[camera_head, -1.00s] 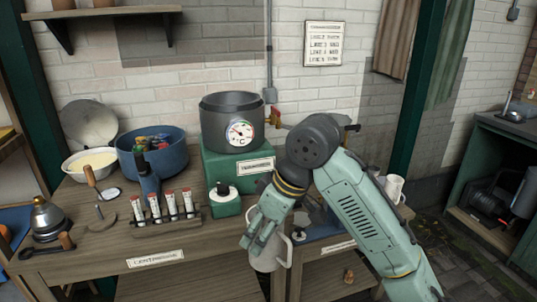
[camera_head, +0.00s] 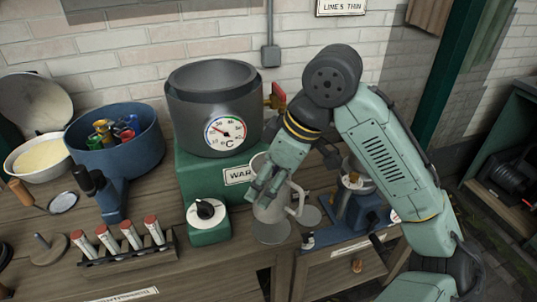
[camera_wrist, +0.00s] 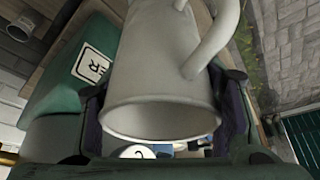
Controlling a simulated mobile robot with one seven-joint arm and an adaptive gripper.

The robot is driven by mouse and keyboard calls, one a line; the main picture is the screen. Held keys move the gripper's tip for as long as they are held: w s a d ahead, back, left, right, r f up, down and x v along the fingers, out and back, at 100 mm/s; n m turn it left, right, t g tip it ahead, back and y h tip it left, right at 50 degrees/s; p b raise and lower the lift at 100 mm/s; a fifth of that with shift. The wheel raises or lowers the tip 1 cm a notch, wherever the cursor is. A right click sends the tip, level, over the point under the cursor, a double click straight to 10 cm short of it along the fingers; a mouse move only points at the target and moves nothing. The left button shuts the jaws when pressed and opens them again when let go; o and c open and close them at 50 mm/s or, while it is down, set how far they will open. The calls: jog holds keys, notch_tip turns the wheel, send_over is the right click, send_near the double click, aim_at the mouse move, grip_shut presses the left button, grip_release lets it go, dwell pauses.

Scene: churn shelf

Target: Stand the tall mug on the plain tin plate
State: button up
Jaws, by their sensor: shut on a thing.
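The tall mug (camera_head: 276,209) is pale grey with a handle on its right side. My gripper (camera_head: 266,190) is shut on it, covering much of its body in the head view. In the wrist view the mug (camera_wrist: 160,75) fills the middle, its open rim toward the bottom of the picture. A round grey plate (camera_head: 272,234) lies on the bench just below the mug in the head view. I cannot tell whether the mug touches it.
A dark pot with a dial (camera_head: 214,108) stands on a green heater (camera_head: 205,168) behind left. A green box with a black knob (camera_head: 208,222) is close left of the mug. A rack of red-capped tubes (camera_head: 126,245) lies further left. A blue device (camera_head: 358,205) stands right.

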jog(key=shift+w+f, duration=0.1)
jog(key=shift+w, duration=0.2)
jog(key=shift+s+f+b, duration=0.15)
jog(key=shift+f+b, duration=0.25)
jog(key=shift+b, duration=0.2)
notch_tip(320, 180, down, 3)
jog(key=b, duration=0.2)
jog(key=shift+r+b, duration=0.15)
jog(key=shift+b, duration=0.15)
jog(key=shift+p, duration=0.4)
jog(key=shift+f+b, duration=0.65)
jog(key=shift+f, duration=0.5)
dwell(1.0)
jog(key=o, duration=1.4)
jog(key=shift+o, duration=0.5)
